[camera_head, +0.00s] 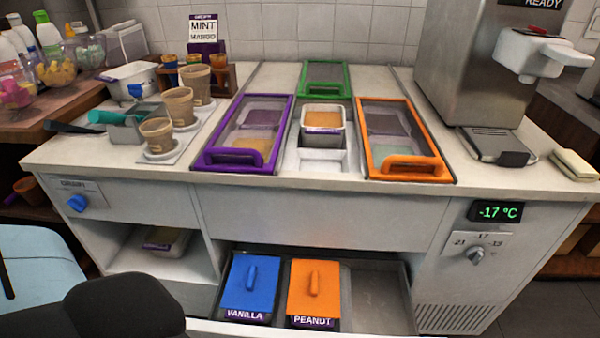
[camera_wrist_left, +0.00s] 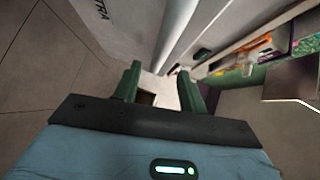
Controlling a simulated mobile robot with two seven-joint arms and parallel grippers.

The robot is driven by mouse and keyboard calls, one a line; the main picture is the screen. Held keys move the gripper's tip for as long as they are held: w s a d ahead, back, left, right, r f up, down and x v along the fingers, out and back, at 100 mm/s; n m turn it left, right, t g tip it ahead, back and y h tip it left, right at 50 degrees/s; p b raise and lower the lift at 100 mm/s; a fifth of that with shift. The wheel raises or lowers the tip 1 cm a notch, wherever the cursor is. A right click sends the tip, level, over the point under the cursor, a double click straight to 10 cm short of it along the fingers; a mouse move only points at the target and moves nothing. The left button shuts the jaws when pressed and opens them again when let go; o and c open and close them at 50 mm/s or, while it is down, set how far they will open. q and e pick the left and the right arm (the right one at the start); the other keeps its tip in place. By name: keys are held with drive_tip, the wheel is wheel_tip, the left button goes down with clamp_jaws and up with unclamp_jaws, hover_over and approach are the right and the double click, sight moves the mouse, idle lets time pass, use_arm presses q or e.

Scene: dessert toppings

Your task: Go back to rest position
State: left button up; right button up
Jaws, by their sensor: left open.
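My left gripper (camera_wrist_left: 160,88) shows in the left wrist view, its two green fingers spread apart with nothing held between them. It points past a long pale grey panel and is clear of the counter top. In the head view only parts of my own arm show at the lower left; the left gripper's fingers are outside that view. My right gripper is in neither view.
The open drawer (camera_head: 365,325) juts out below the counter (camera_head: 330,212), holding a blue-lidded vanilla tub (camera_head: 252,285) and an orange-lidded peanut tub (camera_head: 315,290). Paper cups (camera_head: 178,106) stand at the left; a dispenser machine (camera_head: 480,70) stands at the right.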

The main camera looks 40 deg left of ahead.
use_arm(q)
drive_tip(key=shift+s, duration=0.1)
drive_tip(key=s+a+f+n+g+y+p, duration=0.1)
drive_tip(key=s+f+n+g, duration=0.1)
drive_tip(key=s+n+g, duration=0.5)
drive_tip(key=s+a+f+n+g, duration=0.2)
drive_tip(key=s+n+g, duration=0.1)
drive_tip(key=s+n, duration=0.75)
drive_tip(key=w+r+t+p, duration=0.1)
drive_tip(key=w+r+p, duration=0.2)
drive_tip(key=r+p, duration=0.6)
drive_tip(key=w+r+t+p, duration=0.1)
drive_tip(key=w+r+p, duration=0.1)
drive_tip(key=r+p, duration=0.6)
drive_tip(key=shift+w+r+m+t+p, duration=0.35)
drive_tip(key=shift+w+r+m+t, duration=0.05)
drive_tip(key=shift+m, duration=0.05)
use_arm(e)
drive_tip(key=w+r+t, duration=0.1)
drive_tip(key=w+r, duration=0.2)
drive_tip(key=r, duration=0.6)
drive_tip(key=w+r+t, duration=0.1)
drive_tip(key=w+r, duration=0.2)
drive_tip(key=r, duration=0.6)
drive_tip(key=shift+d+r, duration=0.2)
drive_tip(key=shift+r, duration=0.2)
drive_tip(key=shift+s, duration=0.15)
